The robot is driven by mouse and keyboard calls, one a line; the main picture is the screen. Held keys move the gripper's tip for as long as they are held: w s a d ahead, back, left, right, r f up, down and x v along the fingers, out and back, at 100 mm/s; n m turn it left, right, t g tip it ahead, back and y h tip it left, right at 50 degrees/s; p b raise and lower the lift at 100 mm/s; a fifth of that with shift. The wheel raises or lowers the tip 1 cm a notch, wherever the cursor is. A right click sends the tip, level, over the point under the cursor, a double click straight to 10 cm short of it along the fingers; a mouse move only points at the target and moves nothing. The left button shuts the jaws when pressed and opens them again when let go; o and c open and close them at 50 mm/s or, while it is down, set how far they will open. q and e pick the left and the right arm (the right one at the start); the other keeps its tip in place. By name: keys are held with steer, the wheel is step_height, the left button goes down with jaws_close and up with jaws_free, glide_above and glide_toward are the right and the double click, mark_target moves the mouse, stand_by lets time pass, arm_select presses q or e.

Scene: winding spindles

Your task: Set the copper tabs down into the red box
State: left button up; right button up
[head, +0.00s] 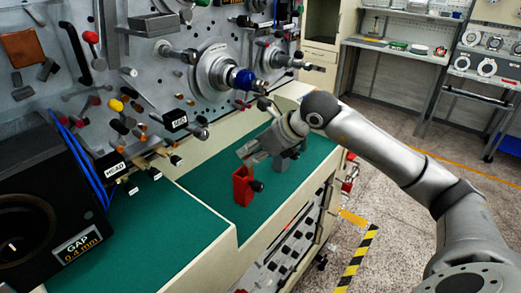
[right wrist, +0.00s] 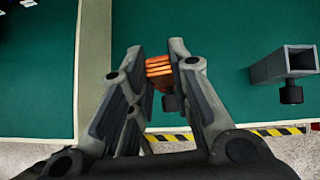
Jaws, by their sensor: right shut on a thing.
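The red box (head: 242,189) stands on the green bench top in the head view, with a black knob on its right side. My right gripper (head: 250,153) is above the red box. In the right wrist view, my right gripper (right wrist: 157,52) is shut on a small stack of copper tabs (right wrist: 158,67), held between its fingertips. A black knob shows just beyond the tabs there; the red box itself is mostly hidden by the fingers and tabs. The tabs cannot be made out clearly in the head view. My left gripper is not in view.
A grey box (head: 282,166) with a similar knob stands to the right of the red box; it also shows in the right wrist view (right wrist: 290,64). A black gauge block (head: 45,215) stands at left. The winding machine panel rises behind. The green mat (head: 205,188) left of the red box is clear.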

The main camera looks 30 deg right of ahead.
mark_target(247, 174)
steer(key=shift+w+a+r, duration=0.1)
steer(key=shift+w+a, duration=0.25)
steer(key=shift+w, duration=0.35)
steer(key=shift+w+f+b, duration=0.15)
steer(key=shift+f+b, duration=0.3)
steer(key=shift+f, duration=0.4)
step_height(247, 174, down, 3)
steer(key=b, duration=0.3)
steer(key=shift+f, duration=0.15)
steer(key=o, duration=0.9)
steer(key=shift+a+f, duration=0.1)
steer(key=shift+c, duration=0.2)
